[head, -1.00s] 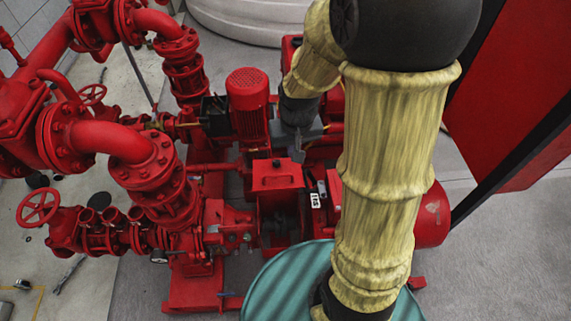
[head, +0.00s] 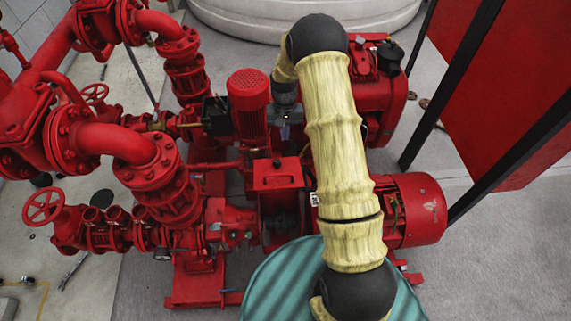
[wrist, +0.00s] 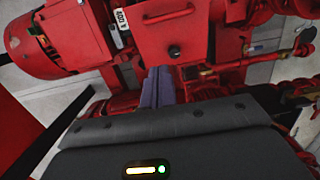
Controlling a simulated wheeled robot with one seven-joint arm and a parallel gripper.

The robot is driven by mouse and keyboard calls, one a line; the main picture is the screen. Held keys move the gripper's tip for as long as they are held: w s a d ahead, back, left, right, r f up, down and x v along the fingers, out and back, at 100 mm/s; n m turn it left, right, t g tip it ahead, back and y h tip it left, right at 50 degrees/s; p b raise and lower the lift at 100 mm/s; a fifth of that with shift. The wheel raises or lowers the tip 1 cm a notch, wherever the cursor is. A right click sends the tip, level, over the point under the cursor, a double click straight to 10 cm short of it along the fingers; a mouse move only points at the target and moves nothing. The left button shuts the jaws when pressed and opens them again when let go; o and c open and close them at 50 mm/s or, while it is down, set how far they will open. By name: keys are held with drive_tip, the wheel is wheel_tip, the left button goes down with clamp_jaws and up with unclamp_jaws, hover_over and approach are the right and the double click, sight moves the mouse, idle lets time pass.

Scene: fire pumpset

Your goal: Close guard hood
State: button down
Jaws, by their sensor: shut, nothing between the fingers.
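The guard hood (head: 278,174) is a red box-like cover between the pump and the red motor. It stands raised, with a dark opening and the coupling showing below it in the head view. My gripper (head: 284,136) is just behind the hood in the head view. In the wrist view my gripper (wrist: 157,74) has its grey fingers together and empty, pointing at the hood's lower edge. I cannot tell whether they touch it.
A red motor (head: 418,210) lies right of the hood, and an upright red motor (head: 248,105) stands behind it. Red pipes and valves (head: 120,145) crowd the left. A teal ribbed drum-like shape (head: 275,285) is in front.

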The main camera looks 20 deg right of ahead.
drive_tip(key=shift+f, duration=0.1)
drive_tip(key=s+f+p, duration=0.1)
drive_tip(key=f, duration=0.3)
drive_tip(key=s+f+p, duration=0.1)
drive_tip(key=f+p, duration=0.1)
drive_tip(key=f, duration=0.2)
drive_tip(key=s+a+f+p, duration=0.1)
drive_tip(key=s+f, duration=0.1)
drive_tip(key=f, duration=0.1)
drive_tip(key=shift+f, duration=0.65)
